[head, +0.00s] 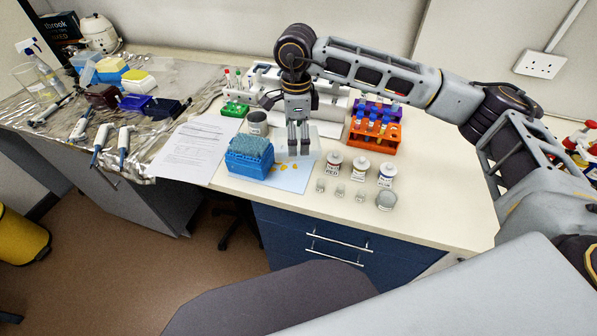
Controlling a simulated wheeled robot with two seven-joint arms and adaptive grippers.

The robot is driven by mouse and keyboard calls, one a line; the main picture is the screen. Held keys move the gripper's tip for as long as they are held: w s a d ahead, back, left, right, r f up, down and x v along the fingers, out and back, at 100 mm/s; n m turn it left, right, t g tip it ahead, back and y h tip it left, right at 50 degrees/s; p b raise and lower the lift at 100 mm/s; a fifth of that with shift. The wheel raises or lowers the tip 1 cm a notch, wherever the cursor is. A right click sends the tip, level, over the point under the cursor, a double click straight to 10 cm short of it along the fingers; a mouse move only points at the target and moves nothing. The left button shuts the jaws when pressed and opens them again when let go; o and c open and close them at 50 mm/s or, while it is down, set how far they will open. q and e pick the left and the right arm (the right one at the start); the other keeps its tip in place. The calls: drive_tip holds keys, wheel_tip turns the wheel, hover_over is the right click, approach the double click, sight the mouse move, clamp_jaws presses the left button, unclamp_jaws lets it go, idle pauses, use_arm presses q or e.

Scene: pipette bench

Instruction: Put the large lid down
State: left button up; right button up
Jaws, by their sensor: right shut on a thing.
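My right gripper (298,151) points down over the bench, just right of the blue tip box. It is shut on a clear, pale panel that looks like the large lid (313,147); its outline is faint and partly hidden by the fingers. I cannot tell whether the lid touches the bench. The blue tip box (248,166) stands open with its tips showing. A light blue sheet (292,181) with yellow spots lies below the gripper. My left gripper is not in view.
Labelled jars (360,170) and small clear vials (340,190) stand to the right. An orange tube rack (374,137) is behind them. A dark grey container (257,123) stands behind the tip box. Papers (188,150) lie left. The bench's front right is clear.

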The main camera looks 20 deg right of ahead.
drive_tip(key=shift+d, duration=0.2)
drive_tip(key=shift+a, duration=0.1)
drive_tip(key=shift+f, duration=0.55)
wheel_tip(320, 180, down, 4)
drive_tip(key=shift+f+p, duration=0.35)
drive_tip(key=shift+f, duration=0.2)
wheel_tip(320, 180, down, 3)
drive_tip(key=shift+f, duration=0.6)
drive_tip(key=o, duration=0.7)
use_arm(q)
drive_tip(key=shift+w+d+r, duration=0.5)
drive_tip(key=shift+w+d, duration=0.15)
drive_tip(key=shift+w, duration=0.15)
use_arm(e)
drive_tip(key=shift+o, duration=0.4)
